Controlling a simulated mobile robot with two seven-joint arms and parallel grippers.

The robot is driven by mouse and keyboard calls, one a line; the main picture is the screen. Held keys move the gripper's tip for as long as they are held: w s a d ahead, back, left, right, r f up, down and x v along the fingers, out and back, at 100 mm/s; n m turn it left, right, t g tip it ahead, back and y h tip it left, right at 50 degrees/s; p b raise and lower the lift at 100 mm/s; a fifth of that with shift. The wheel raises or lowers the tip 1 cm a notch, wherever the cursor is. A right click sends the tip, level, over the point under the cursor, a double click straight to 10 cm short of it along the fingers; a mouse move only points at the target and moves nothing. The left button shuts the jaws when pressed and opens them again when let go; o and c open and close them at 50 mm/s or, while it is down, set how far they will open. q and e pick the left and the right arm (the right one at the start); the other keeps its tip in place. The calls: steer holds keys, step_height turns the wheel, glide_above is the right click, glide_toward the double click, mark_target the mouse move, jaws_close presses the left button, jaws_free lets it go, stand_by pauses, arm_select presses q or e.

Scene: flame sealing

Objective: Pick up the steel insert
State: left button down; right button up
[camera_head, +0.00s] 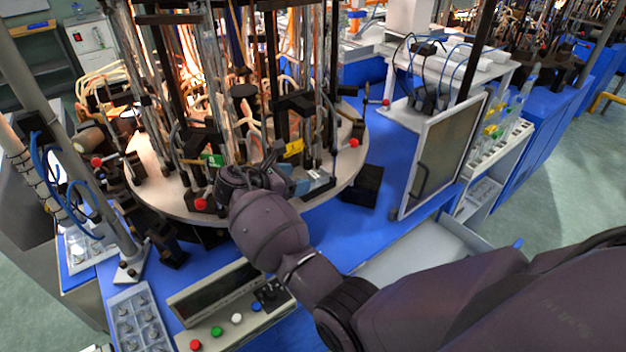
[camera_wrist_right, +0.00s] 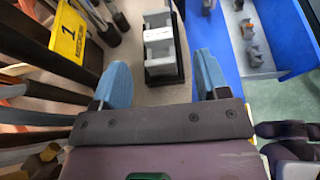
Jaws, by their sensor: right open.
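A grey metal block (camera_wrist_right: 158,42), which looks like the steel insert, sits in a dark holder (camera_wrist_right: 163,76) on the round plate. My right gripper (camera_wrist_right: 162,68) is open, with its two blue fingers apart on either side of the holder's near end. The block lies just ahead of the fingertips and between their lines, and nothing is held. In the head view my right gripper (camera_head: 308,182) is over the front right edge of the round plate (camera_head: 345,172). The block cannot be made out clearly there. My left gripper is in neither view.
Posts, tubes and cables crowd the round plate, with a yellow tag numbered 1 (camera_wrist_right: 70,38) close to the left finger. A tray (camera_head: 118,300) with several small metal pieces stands at the front left, beside a button panel (camera_head: 205,325). The blue tabletop (camera_head: 385,222) has free room on the right.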

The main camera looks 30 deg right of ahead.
mark_target(311, 176)
steer(key=x, duration=0.5)
steer(key=shift+w, duration=0.1)
steer(key=shift+r, duration=0.1)
steer(key=c, duration=1.3)
steer(key=shift+o, duration=0.2)
steer(key=shift+r, duration=0.1)
